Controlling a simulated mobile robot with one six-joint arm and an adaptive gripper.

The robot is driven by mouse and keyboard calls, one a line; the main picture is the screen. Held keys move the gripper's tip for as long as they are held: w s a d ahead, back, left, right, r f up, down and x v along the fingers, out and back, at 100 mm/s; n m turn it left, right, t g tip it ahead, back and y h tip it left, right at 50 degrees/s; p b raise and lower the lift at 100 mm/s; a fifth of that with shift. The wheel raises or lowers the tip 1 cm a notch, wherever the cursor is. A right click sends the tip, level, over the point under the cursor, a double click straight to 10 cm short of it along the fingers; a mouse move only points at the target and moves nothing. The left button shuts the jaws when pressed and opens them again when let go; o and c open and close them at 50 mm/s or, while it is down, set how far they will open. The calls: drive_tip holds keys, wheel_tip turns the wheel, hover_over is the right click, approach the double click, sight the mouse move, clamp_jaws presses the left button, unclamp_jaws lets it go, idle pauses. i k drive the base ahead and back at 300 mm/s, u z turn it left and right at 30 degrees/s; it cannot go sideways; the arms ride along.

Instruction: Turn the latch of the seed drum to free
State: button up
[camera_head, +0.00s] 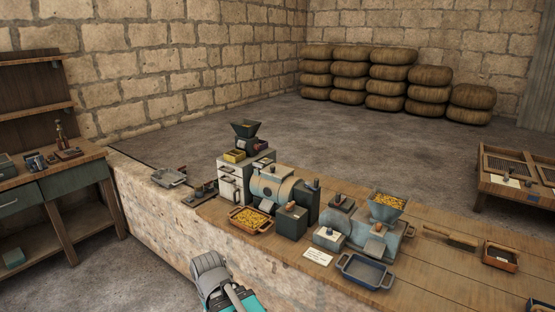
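A pale blue drum (270,186), which looks like the seed drum, lies on its side in a machine on the long bench. A dark green box (291,221) with a small knob on top stands at its front right. The drum's latch is too small to make out, so I cannot tell how it is turned. My arm shows at the bottom, in front of the bench. My gripper is not visible in this view, and nothing of mine is seen touching the drum.
A tray of yellow grain (250,219) sits before the drum. A white cabinet with a hopper (246,129) stands behind left. To the right are a second machine with a grain-filled hopper (387,206), an empty blue tray (365,271) and a brush (451,238). The bench's right part has free room.

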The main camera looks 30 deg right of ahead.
sight(258, 165)
drive_tip(key=z, duration=0.35)
drive_tip(key=i, duration=0.75)
drive_tip(key=z, duration=0.55)
drive_tip(key=i, duration=0.6)
drive_tip(key=z, duration=0.2)
drive_tip(key=k, duration=0.9)
drive_tip(key=z, duration=0.15)
drive_tip(key=i, duration=0.75)
